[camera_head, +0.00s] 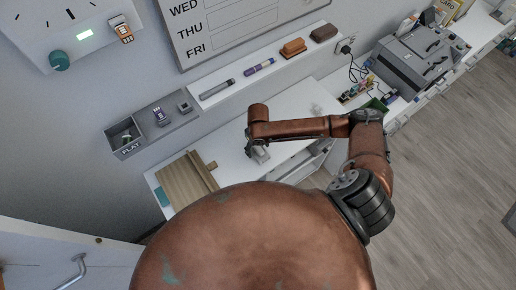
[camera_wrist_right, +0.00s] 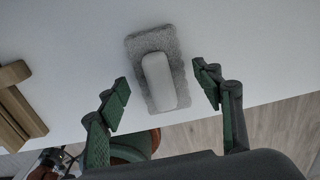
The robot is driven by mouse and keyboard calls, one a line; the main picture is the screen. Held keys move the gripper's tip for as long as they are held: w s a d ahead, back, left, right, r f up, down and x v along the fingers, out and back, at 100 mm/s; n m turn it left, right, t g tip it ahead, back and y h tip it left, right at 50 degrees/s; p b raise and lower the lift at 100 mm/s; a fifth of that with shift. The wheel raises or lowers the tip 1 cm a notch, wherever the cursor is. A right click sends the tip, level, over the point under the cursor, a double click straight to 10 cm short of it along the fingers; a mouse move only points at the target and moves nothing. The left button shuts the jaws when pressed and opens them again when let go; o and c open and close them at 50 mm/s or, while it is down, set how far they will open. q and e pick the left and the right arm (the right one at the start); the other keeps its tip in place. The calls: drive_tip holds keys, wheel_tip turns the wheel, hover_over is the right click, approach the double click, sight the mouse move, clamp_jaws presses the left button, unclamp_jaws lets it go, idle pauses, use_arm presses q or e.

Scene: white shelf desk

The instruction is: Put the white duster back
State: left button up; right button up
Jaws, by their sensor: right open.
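The white duster (camera_wrist_right: 158,80) lies on the white desk in the right wrist view, a pale rounded block on a wider grey felt pad. My right gripper (camera_wrist_right: 170,90) is open, its green fingers apart on either side of the duster in that view, and nothing is held. In the head view my right arm reaches in from the right and the right gripper (camera_head: 258,153) points down over the desk, right of a wooden board. The duster cannot be told clearly there, beside or under the gripper. My left gripper is not in view.
A wooden board (camera_head: 186,180) lies at the desk's left, also in the wrist view (camera_wrist_right: 14,105). A white wall ledge (camera_head: 236,84) holds pens, an orange-brown block (camera_head: 293,48) and a dark brown block (camera_head: 323,33). A grey box (camera_head: 125,138) is left. A printer (camera_head: 415,58) stands right.

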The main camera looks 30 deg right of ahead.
sight(258, 148)
wheel_tip(258, 148, up, 11)
drive_tip(key=shift+r, duration=0.2)
idle(0.6)
